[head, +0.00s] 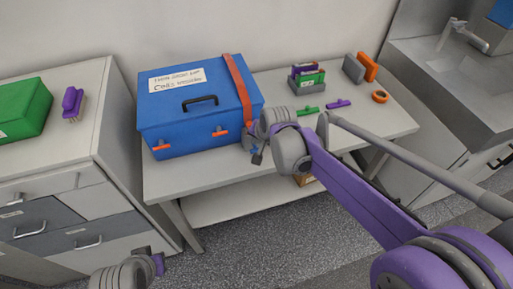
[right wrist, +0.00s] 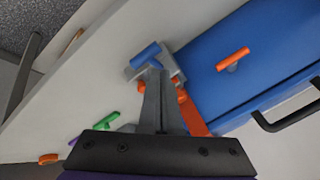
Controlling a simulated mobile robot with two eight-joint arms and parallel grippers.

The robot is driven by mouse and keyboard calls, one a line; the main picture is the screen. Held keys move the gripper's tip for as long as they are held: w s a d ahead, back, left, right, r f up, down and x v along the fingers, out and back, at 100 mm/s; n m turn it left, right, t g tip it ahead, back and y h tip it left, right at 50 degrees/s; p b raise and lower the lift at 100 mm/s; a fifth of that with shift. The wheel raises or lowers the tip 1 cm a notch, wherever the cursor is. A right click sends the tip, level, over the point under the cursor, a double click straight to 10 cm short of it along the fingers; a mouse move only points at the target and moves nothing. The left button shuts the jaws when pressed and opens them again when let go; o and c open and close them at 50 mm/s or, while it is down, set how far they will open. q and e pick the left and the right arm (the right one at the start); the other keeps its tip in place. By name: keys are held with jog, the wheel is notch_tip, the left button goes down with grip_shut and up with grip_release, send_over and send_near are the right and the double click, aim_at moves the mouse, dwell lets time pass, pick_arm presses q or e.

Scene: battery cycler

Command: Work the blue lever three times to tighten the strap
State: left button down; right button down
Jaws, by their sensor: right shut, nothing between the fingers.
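A blue box (head: 185,122) stands on the table, with an orange strap (head: 240,88) over its right end. The strap also shows in the right wrist view (right wrist: 194,118). The blue lever (right wrist: 145,55) sticks out from a grey ratchet body (right wrist: 172,62) at the strap's lower end. In the head view the lever is mostly hidden by my right gripper (head: 257,157). In the right wrist view my right gripper (right wrist: 155,75) is shut and empty, its fingertips overlapping the lever's near side; I cannot tell whether they touch.
Right of the box lie a green piece (head: 307,111), a purple piece (head: 338,103) and an orange ring (head: 380,97). A sink (head: 460,60) stands at right, drawers (head: 60,195) at left.

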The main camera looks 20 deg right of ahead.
aim_at(256, 149)
jog(key=shift+s+f, duration=0.15)
jog(key=shift+f, duration=0.3)
jog(key=shift+s+f+b, duration=0.2)
jog(key=shift+f+b, duration=0.35)
jog(key=shift+f, duration=0.1)
jog(key=shift+s+f+b, duration=0.15)
jog(key=shift+f+b, duration=0.4)
jog(key=shift+f, duration=0.1)
dwell(1.3)
jog(key=shift+r, duration=0.1)
jog(key=shift+w+r+p, duration=0.25)
jog(key=shift+r+p, duration=0.4)
jog(key=shift+r, duration=0.2)
jog(key=shift+w+r+p, duration=0.25)
jog(key=shift+r+p, duration=0.4)
jog(key=shift+r, duration=0.15)
jog(key=shift+w+r+p, duration=0.1)
jog(key=shift+r+p, duration=0.3)
jog(key=shift+r, duration=0.2)
jog(key=shift+w+r+p, duration=0.3)
jog(key=shift+r+p, duration=0.3)
jog(key=shift+r, duration=0.35)
jog(key=shift+w+r+p, duration=0.25)
jog(key=shift+r+p, duration=0.3)
jog(key=shift+r, duration=0.35)
